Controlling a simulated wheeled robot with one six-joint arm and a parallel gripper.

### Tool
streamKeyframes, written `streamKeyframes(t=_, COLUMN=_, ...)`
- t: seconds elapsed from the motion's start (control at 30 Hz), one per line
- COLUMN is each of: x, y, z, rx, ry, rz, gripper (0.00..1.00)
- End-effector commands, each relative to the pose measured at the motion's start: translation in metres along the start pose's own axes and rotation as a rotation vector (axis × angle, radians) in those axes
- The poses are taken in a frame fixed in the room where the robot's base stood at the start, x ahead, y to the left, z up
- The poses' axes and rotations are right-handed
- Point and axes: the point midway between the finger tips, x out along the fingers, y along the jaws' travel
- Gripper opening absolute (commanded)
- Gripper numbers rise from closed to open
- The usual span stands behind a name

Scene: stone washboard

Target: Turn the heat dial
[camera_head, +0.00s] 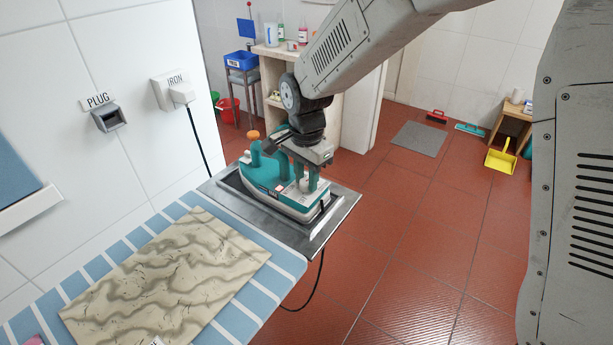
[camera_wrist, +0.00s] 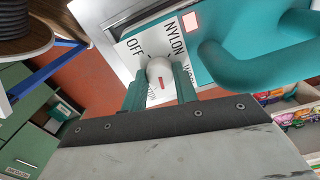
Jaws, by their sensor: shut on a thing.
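The teal iron (camera_head: 277,180) stands on a metal rest (camera_head: 335,214) at the end of the ironing board. Its white heat dial (camera_wrist: 158,66) shows in the wrist view, with a red mark on its face. A white label plate (camera_wrist: 135,44) around it reads OFF and NYLON, with a partly hidden word at the right. My gripper (camera_wrist: 160,92) has its two green fingers shut on the dial, one on each side. In the head view my gripper (camera_head: 309,178) reaches down onto the iron, and the dial is too small to make out.
A patterned beige cloth (camera_head: 165,280) lies on the blue-striped board (camera_head: 258,287). A plug (camera_head: 182,95) sits in the wall socket marked IRON, with a black cord below.

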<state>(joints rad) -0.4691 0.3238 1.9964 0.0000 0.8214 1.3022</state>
Motion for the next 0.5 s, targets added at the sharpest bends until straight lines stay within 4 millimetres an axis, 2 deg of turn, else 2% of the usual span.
streamKeyframes(t=0.5, x=-0.0009, y=-0.0004, z=-0.0002, rx=0.108, ry=0.000, rz=-0.002, gripper=0.06)
